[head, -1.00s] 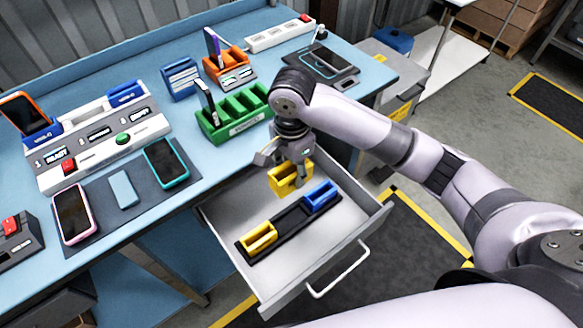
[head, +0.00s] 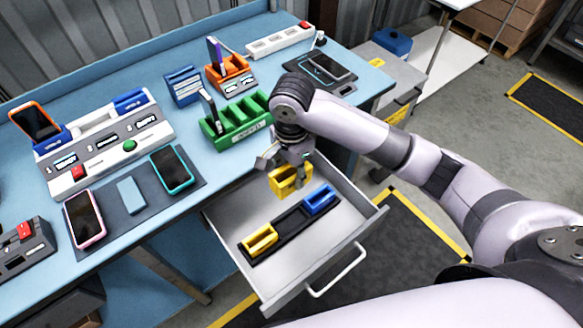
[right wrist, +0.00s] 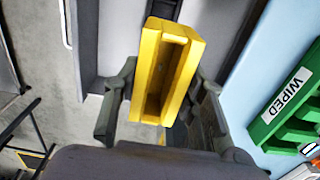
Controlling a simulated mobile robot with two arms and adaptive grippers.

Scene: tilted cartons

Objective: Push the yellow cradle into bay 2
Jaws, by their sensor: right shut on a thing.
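My right gripper (head: 285,160) is shut on a yellow cradle (head: 290,181) and holds it above the open drawer. In the right wrist view the yellow cradle (right wrist: 168,75) sits between the fingers (right wrist: 160,108), with its open hollow facing the camera. A second yellow cradle (head: 260,241) sits at the near left end of a black rail (head: 290,222) in the drawer. The grey-white station (head: 110,150) on the bench carries a blue cradle with an orange phone at its left and another blue cradle (head: 131,100) at its right. My left gripper is out of view.
The drawer (head: 345,208) stands open with a blue cradle (head: 320,199) on the rail. A green rack (head: 240,125) marked WIPED stands on the bench by my arm. Phones lie on a dark mat (head: 137,212). An orange holder (head: 232,75) stands behind the rack.

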